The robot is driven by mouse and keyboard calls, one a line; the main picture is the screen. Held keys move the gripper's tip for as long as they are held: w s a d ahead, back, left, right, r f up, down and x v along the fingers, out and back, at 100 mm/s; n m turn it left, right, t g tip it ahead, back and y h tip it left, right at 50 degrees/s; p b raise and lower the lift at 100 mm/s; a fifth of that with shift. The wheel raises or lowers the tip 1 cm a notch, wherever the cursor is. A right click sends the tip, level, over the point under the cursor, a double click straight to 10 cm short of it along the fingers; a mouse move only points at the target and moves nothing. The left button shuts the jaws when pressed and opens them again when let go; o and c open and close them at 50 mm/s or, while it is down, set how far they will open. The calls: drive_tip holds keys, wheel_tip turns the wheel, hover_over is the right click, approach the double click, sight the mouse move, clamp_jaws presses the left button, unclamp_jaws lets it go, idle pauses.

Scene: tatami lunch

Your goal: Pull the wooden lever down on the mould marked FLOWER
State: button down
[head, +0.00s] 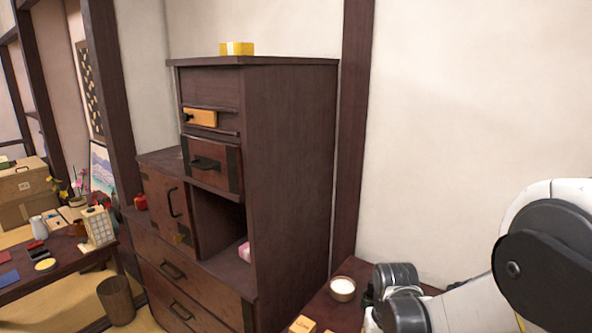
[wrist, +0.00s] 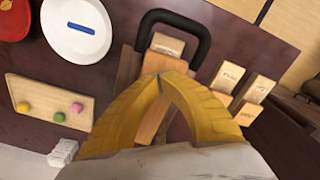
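In the wrist view, my gripper (wrist: 160,78) has two yellow fingers whose tips meet, so it looks shut. A pale wooden bar (wrist: 151,122) shows in the gap behind the fingers and another wooden piece (wrist: 160,62) shows just beyond the tips. I cannot tell whether the fingers touch either. Beyond them is a labelled wooden block (wrist: 168,45) beside a black looped handle (wrist: 203,42). More labelled wooden pieces (wrist: 228,76) stand to the right. Their labels are too small to read, so I cannot tell which is FLOWER. The lever is not clearly identifiable.
In the wrist view, a white round dish (wrist: 77,45), a red round thing (wrist: 14,18) and a board with coloured balls (wrist: 28,89) lie left on the dark table (wrist: 110,75). In the head view, a tall dark cabinet (head: 290,170) stands left of a candle-like cup (head: 342,289).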

drive_tip(key=shift+f+b, duration=1.15)
drive_tip(key=shift+b, duration=0.1)
idle(1.2)
idle(0.9)
drive_tip(key=shift+r+p, duration=2.65)
drive_tip(key=shift+r, duration=0.85)
drive_tip(key=shift+r, duration=0.2)
drive_tip(key=s+r+n+t, duration=0.1)
drive_tip(key=s+r+t, duration=0.6)
drive_tip(key=s+r, duration=0.5)
wheel_tip(320, 180, up, 3)
drive_tip(key=shift+s+r, duration=0.15)
drive_tip(key=shift+s, duration=0.25)
drive_tip(key=shift+w, duration=0.1)
